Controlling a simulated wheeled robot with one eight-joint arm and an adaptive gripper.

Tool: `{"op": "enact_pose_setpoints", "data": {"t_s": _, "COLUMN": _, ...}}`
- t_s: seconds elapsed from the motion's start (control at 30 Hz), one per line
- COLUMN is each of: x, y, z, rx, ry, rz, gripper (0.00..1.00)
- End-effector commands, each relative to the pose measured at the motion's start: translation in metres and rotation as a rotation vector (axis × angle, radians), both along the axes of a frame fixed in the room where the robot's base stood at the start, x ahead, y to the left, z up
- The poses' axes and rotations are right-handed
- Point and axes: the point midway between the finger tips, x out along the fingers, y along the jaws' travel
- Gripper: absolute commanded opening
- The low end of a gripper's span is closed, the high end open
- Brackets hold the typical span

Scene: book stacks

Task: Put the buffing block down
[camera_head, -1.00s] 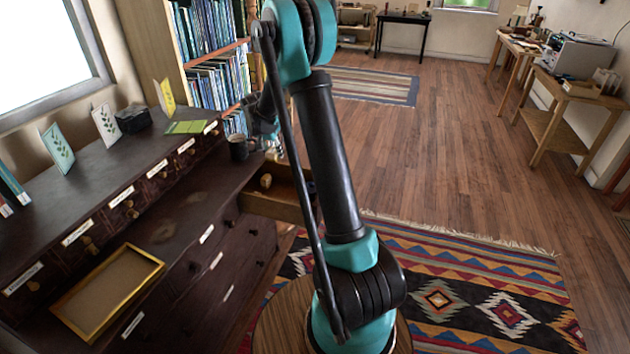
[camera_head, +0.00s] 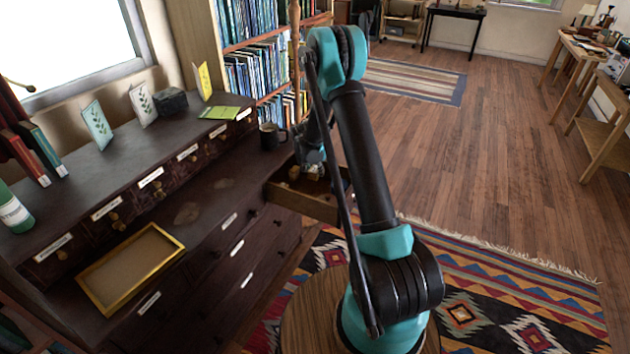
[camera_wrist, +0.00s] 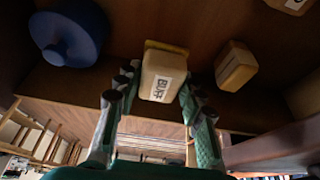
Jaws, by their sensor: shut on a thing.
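The buffing block (camera_wrist: 160,72) is a pale tan block with a yellowish end and a printed white label. My gripper (camera_wrist: 158,88) is shut on it, one finger on each side, in the wrist view. In the head view my gripper (camera_head: 312,170) is low over the open drawer (camera_head: 290,200) at the right end of the dark cabinet. The wrist view looks into the drawer's wooden inside (camera_wrist: 205,30). I cannot tell whether the block touches the drawer's floor.
A round blue object (camera_wrist: 70,35) lies in the drawer at left. A tan block (camera_wrist: 236,66) lies at right, and another labelled one (camera_wrist: 290,5) shows at the top edge. A dark mug (camera_head: 270,136) stands on the cabinet by the drawer. An empty gold-framed tray (camera_head: 130,268) lies further left.

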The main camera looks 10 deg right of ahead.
Motion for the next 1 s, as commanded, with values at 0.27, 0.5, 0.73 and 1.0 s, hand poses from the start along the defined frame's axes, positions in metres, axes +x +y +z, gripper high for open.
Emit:
{"op": "enact_pose_setpoints", "data": {"t_s": 0.27, "x": 0.0, "y": 0.0, "z": -0.02, "rx": 0.0, "ry": 0.0, "rz": 0.0, "gripper": 0.0}}
{"op": "enact_pose_setpoints", "data": {"t_s": 0.5, "x": 0.0, "y": 0.0, "z": -0.05, "rx": 0.0, "ry": 0.0, "rz": 0.0, "gripper": 0.0}}
{"op": "enact_pose_setpoints", "data": {"t_s": 0.73, "x": 0.0, "y": 0.0, "z": -0.052, "rx": 0.0, "ry": 0.0, "rz": 0.0, "gripper": 0.0}}
{"op": "enact_pose_setpoints", "data": {"t_s": 1.0, "x": 0.0, "y": 0.0, "z": -0.057, "rx": 0.0, "ry": 0.0, "rz": 0.0, "gripper": 0.42}}
